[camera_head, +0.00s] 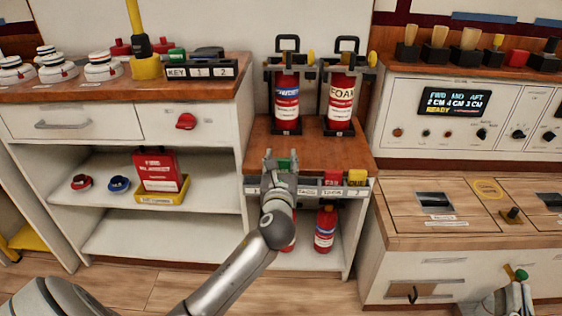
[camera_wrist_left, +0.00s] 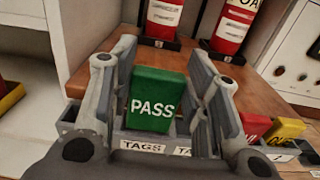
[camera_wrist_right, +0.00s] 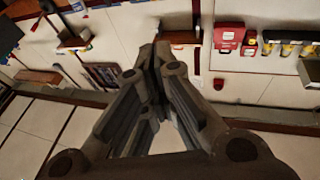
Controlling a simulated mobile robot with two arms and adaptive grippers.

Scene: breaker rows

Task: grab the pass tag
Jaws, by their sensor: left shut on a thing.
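The green PASS tag (camera_wrist_left: 157,100) stands upright between the fingers of my left gripper (camera_wrist_left: 165,85), which is shut on it. The tag is at the tag rack, whose label strip reads TAGS (camera_wrist_left: 143,146); whether its lower edge is still in the slot is hidden. In the head view my left gripper (camera_head: 281,165) is at the front edge of the wooden shelf, with the green tag (camera_head: 284,163) showing between its fingers. My right gripper (camera_wrist_right: 158,55) has its fingertips together and looks empty; it is low at the right in the head view (camera_head: 512,297).
A red tag (camera_head: 332,179) and a yellow tag (camera_head: 357,177) sit in the rack to the right. Two extinguishers (camera_head: 287,103) (camera_head: 341,103) stand behind on the shelf. A red extinguisher (camera_head: 325,229) stands below. A console (camera_head: 460,140) is at the right.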

